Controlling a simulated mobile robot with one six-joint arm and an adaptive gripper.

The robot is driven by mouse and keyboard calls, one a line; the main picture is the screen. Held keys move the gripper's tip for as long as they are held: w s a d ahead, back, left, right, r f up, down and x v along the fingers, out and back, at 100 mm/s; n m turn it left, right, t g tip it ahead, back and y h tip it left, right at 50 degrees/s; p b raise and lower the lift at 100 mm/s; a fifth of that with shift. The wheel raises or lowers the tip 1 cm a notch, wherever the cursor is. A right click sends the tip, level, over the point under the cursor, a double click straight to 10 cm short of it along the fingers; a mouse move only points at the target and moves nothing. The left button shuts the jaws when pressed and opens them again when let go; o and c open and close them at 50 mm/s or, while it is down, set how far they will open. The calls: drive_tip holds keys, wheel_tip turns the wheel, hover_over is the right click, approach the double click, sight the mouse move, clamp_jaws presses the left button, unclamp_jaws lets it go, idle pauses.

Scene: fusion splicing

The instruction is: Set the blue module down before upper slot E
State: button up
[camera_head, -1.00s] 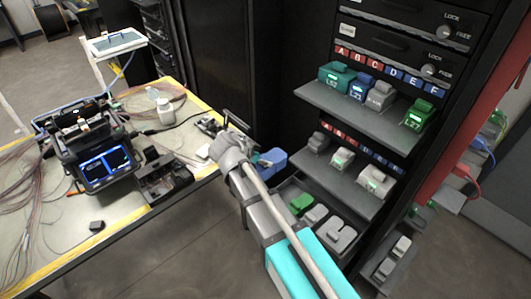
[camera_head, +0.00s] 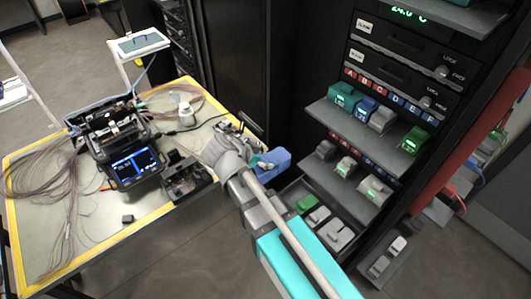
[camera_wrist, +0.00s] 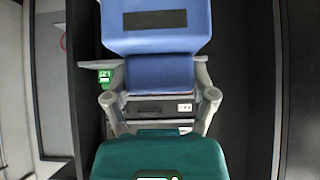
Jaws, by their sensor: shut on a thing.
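My gripper (camera_head: 254,166) is shut on the blue module (camera_head: 275,161), held in the air left of the rack's shelves. The upper shelf (camera_head: 345,127) carries a teal module (camera_head: 342,94), another blue module (camera_head: 363,107), a grey module (camera_head: 383,119) and a green module (camera_head: 415,139). The upper letter labels (camera_head: 388,92) run above it; bare shelf shows between the grey and green modules, around D and E.
A lower shelf (camera_head: 335,180) and a tray below hold more modules. The workbench (camera_head: 95,205) at left carries a fusion splicer (camera_head: 125,150), a black parts tray (camera_head: 187,180) and loose fibres. A red upright (camera_head: 460,150) borders the rack's right side.

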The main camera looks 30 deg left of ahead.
drive_tip(key=s+d+r+p, duration=0.1)
drive_tip(key=s+r+p, duration=0.3)
drive_tip(key=r+p, duration=0.3)
drive_tip(key=shift+s+r, duration=0.15)
drive_tip(key=shift+r, duration=0.6)
drive_tip(key=shift+d, duration=0.15)
